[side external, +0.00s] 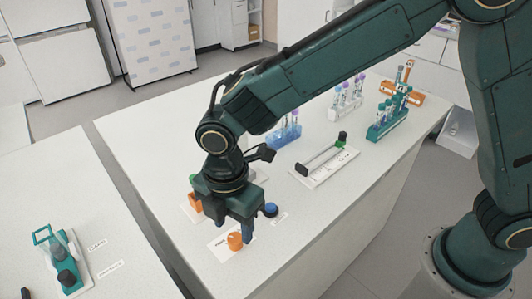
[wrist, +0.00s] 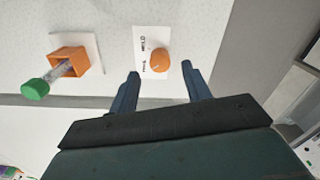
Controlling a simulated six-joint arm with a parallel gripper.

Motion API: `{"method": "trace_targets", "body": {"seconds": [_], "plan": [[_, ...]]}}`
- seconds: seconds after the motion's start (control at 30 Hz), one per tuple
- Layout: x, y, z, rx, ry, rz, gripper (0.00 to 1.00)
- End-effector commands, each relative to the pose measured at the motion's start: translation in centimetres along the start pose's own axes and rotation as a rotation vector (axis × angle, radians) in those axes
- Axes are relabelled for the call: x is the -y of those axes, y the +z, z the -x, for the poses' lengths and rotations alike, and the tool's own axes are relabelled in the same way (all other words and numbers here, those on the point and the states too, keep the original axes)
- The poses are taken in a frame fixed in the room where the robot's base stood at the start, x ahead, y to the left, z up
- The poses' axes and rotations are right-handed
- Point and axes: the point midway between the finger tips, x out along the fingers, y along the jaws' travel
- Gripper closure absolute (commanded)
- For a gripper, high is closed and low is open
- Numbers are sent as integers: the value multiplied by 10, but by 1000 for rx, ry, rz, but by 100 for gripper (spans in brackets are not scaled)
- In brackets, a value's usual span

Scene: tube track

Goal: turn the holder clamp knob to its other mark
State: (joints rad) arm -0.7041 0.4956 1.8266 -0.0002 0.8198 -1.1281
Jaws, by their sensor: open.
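The orange clamp knob (wrist: 160,60) sits on a white plate (wrist: 140,35) printed with two marks, which seem to read HELD and FREE. A faint pale line shows on the knob, but I cannot tell surely which mark it points at. The knob also shows in the side view (side external: 235,241). My gripper (wrist: 160,73) is open and empty, its two fingers pointing toward the knob, one on either side in the picture. In the side view my gripper (side external: 243,226) is just above and behind the knob, and contact cannot be seen.
Beside the knob plate, an orange holder (wrist: 70,60) carries a clear tube with a green cap (wrist: 35,89). A blue knob (side external: 271,210) is close to my gripper. A white slider board (side external: 325,167) and tube racks (side external: 388,122) stand farther back. The bench's front edge is near.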

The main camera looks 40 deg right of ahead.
Motion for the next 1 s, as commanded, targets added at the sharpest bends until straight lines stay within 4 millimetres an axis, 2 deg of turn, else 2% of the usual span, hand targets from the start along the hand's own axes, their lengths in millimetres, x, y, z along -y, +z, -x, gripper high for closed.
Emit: {"method": "trace_targets", "body": {"seconds": [0.1, 0.23, 0.67, 0.9, 1.0], "plan": [[0, 0, -15, 1, -2, 0, 52], [0, 0, -26, 1, -2, 0, 52], [0, 0, -32, 0, 0, 0, 52], [0, 0, -31, 0, 0, 0, 97], [0, 0, -31, 0, 0, -1, 97]]}}
